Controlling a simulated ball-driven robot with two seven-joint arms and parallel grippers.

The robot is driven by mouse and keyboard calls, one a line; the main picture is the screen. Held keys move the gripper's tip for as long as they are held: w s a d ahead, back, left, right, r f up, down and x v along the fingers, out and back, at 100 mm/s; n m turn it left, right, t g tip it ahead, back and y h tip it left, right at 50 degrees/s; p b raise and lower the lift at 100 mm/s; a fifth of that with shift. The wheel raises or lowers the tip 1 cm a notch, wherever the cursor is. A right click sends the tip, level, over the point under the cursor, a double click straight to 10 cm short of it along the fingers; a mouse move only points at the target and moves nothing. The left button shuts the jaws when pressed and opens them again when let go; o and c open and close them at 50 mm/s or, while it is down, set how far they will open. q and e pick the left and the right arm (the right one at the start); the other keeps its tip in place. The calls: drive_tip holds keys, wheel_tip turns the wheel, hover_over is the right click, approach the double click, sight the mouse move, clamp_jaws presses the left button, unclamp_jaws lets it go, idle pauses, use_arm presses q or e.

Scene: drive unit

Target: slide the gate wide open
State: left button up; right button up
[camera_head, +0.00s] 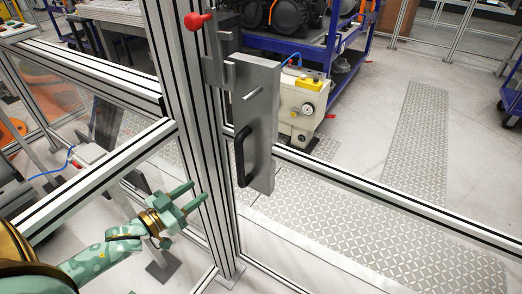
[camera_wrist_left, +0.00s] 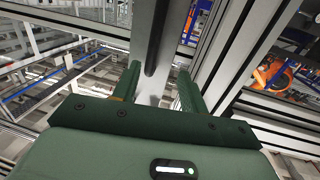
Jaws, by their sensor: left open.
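The gate's metal lock plate (camera_head: 262,105) stands upright beside the thick aluminium posts (camera_head: 185,95), with a black bar handle (camera_head: 240,158) on its left side. The gate's horizontal rail (camera_head: 400,204) runs right from the plate. The gate seems to stand against the posts, with no clear gap. My left gripper (camera_head: 198,192) is open and empty, left of and below the handle, apart from it. In the left wrist view, a dark upright bar (camera_wrist_left: 160,38), probably the handle, shows beyond and between the fingertips (camera_wrist_left: 158,75). My right gripper is not in view.
A red knob (camera_head: 197,20) sits on the post's upper part. Fixed fence rails (camera_head: 95,175) run left, close to my left arm. Behind the gate are a blue rack (camera_head: 345,50), a cream unit with a gauge (camera_head: 300,105) and patterned floor plates (camera_head: 415,130).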

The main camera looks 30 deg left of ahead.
sight(240, 158)
use_arm(q)
drive_tip(key=shift+h, duration=0.4)
drive_tip(key=b+x, duration=0.1)
drive_tip(key=x, duration=0.4)
drive_tip(key=r+x, duration=0.1)
drive_tip(key=x, duration=0.5)
drive_tip(key=r+b+x, duration=0.1)
drive_tip(key=x, duration=0.5)
drive_tip(key=shift+d+b, duration=0.2)
drive_tip(key=shift+b, duration=0.15)
drive_tip(key=shift+s, duration=0.1)
clamp_jaws()
